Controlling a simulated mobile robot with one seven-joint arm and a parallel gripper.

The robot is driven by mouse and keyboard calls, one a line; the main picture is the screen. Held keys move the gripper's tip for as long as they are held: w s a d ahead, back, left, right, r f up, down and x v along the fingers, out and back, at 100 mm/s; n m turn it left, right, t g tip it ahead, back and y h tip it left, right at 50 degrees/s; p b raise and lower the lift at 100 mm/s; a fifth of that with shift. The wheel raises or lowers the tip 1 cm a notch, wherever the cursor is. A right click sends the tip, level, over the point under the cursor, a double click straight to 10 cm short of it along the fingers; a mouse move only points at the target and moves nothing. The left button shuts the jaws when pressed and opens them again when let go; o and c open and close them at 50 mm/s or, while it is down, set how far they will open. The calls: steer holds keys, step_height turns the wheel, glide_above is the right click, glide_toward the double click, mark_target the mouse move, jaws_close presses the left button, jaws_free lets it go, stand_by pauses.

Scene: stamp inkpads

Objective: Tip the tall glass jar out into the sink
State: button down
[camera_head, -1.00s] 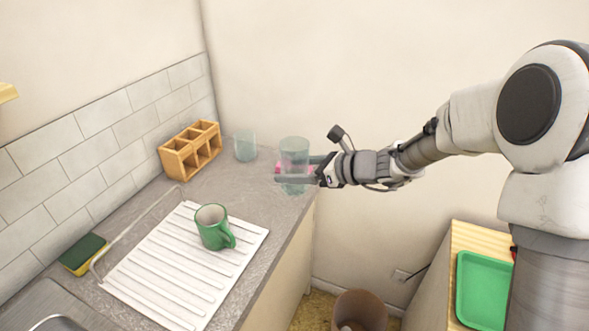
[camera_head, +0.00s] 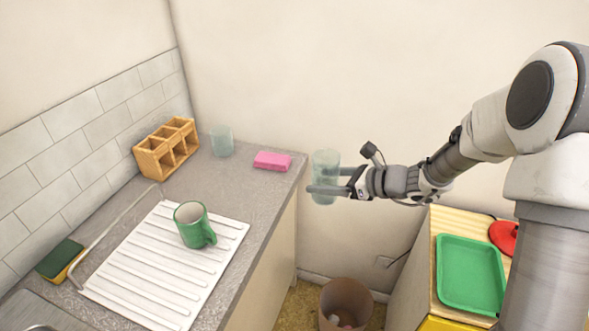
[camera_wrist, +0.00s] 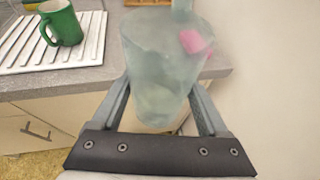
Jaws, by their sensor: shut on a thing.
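My gripper (camera_head: 335,182) is shut on the tall glass jar (camera_head: 325,165), a clear, slightly green-tinted jar. The jar is upright and held in the air just beyond the counter's right edge, above the floor. In the wrist view the jar (camera_wrist: 160,70) fills the space between both fingers, and the pink sponge shows through its glass. Whether it has contents is hard to tell. The sink (camera_head: 38,322) shows only as a metal corner at the lower left, far from my gripper.
On the counter (camera_head: 255,215) are a shorter glass (camera_head: 221,141), a pink sponge (camera_head: 272,161), a wooden compartment box (camera_head: 167,150), a white drainboard (camera_head: 150,265) with a green mug (camera_head: 193,226), and a green-yellow sponge (camera_head: 60,260). A bin (camera_head: 345,302) stands below; a green tray (camera_head: 470,274) is right.

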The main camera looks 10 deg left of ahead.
steer(key=s+d+f+m+t, duration=0.1)
steer(key=s+d+f, duration=0.1)
steer(key=d, duration=0.8)
steer(key=s+d+f+m+t+h, duration=0.1)
steer(key=d+f, duration=0.4)
steer(key=d, duration=0.6)
steer(key=shift+s+d+f+m+t+h, duration=0.3)
steer(key=shift+s+m+t, duration=0.15)
steer(key=shift+m+t, duration=0.3)
steer(key=shift+a, duration=0.1)
